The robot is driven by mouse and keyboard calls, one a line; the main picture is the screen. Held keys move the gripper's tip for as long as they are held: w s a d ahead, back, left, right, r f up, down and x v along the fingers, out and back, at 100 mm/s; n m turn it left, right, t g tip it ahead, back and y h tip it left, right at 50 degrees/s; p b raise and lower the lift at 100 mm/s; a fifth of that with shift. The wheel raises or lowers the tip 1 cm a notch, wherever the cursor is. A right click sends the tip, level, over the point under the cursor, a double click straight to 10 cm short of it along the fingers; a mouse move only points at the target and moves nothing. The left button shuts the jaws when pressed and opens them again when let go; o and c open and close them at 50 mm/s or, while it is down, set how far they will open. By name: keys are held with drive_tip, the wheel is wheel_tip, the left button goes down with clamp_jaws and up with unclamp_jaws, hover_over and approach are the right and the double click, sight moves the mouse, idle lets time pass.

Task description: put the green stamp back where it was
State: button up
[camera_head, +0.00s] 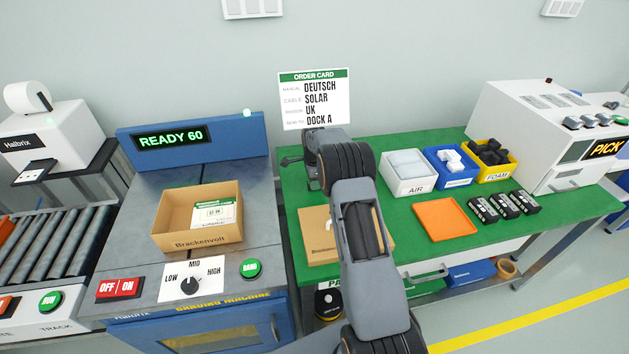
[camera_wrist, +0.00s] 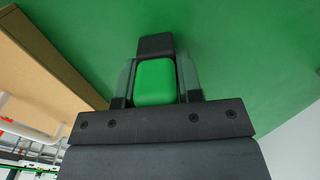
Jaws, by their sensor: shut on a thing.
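In the wrist view the green stamp (camera_wrist: 155,82) is between the two fingers of my gripper (camera_wrist: 155,85), which is shut on it. A dark block-like end of it shows beyond the green part. Behind it lies the green table top (camera_wrist: 245,60); I cannot tell whether the stamp touches it. In the head view my arm reaches over the green table (camera_head: 440,150). My gripper (camera_head: 292,160) shows partly at the arm's far end, below the order card, and the stamp is hidden there.
A cardboard box (camera_head: 318,245) stands close left of my arm. Right of it are the AIR bin (camera_head: 408,187), a blue bin (camera_head: 452,182), a yellow FOAM bin (camera_head: 492,177), an orange tray (camera_head: 444,219) and several dark packs (camera_head: 505,205). An open carton (camera_head: 165,213) sits on the machine.

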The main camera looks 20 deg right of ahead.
drive_tip(key=shift+f, duration=0.1)
drive_tip(key=o, duration=0.3)
drive_tip(key=shift+f, duration=0.1)
drive_tip(key=o, duration=0.5)
drive_tip(key=shift+c, duration=0.2)
